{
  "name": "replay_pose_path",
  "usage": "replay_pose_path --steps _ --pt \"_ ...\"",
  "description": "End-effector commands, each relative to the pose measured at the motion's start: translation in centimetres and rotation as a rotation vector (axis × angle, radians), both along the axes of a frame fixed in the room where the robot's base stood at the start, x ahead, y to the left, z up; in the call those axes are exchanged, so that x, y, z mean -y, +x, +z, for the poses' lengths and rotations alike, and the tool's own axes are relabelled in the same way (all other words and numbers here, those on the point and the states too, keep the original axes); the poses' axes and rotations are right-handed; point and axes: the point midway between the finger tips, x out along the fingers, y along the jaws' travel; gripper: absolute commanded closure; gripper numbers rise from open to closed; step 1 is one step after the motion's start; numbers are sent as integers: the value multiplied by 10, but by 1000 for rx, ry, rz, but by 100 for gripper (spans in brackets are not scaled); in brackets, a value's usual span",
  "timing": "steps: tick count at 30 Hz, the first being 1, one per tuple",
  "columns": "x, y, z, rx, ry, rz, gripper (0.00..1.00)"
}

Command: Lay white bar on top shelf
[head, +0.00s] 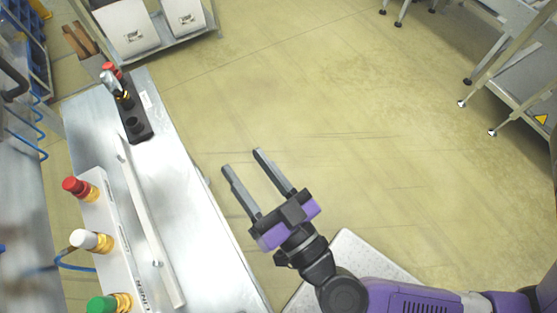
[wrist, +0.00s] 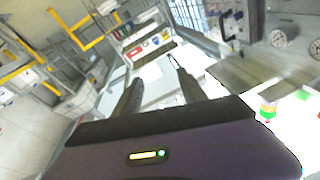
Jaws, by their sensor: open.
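The long thin white bar (head: 150,222) lies on the metal worktable (head: 190,205) at the left in the head view. It runs lengthwise beside a panel with large push-buttons. My gripper (head: 241,160) is open and empty, to the right of the table edge and apart from the bar. Its two grey fingers point up and left in the picture. The fingers also show in the wrist view (wrist: 155,75) with nothing between them. I cannot pick out the bar in the wrist view. I cannot tell which surface is the top shelf.
The panel (head: 112,235) carries red, white and green buttons. A black holder (head: 133,122) stands at the table's far end. A rack with white boxes (head: 128,25) is behind it. Metal frames (head: 510,60) stand at the upper right. The middle floor (head: 330,120) is clear.

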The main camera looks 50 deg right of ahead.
Motion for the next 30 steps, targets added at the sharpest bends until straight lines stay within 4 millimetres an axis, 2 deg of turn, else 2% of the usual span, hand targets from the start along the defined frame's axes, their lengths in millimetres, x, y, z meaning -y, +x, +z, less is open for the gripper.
replay_pose_path --steps 1,4,6,15,17,18,21,26,27,30 --pt "12 -16 5 11 -33 17 51" --pt "21 -43 13 7 -88 88 51" --pt "23 -61 10 -37 -124 144 51" --pt "39 -130 -32 -379 -190 255 51" --pt "42 -138 -37 -423 -191 255 51" --pt "44 -142 -39 -442 -193 254 56" --pt "46 -147 -43 -470 -192 253 56" --pt "46 -147 -43 -469 -191 254 56" --pt "46 -147 -43 -469 -191 254 62" --pt "45 -147 -43 -468 -191 254 64"
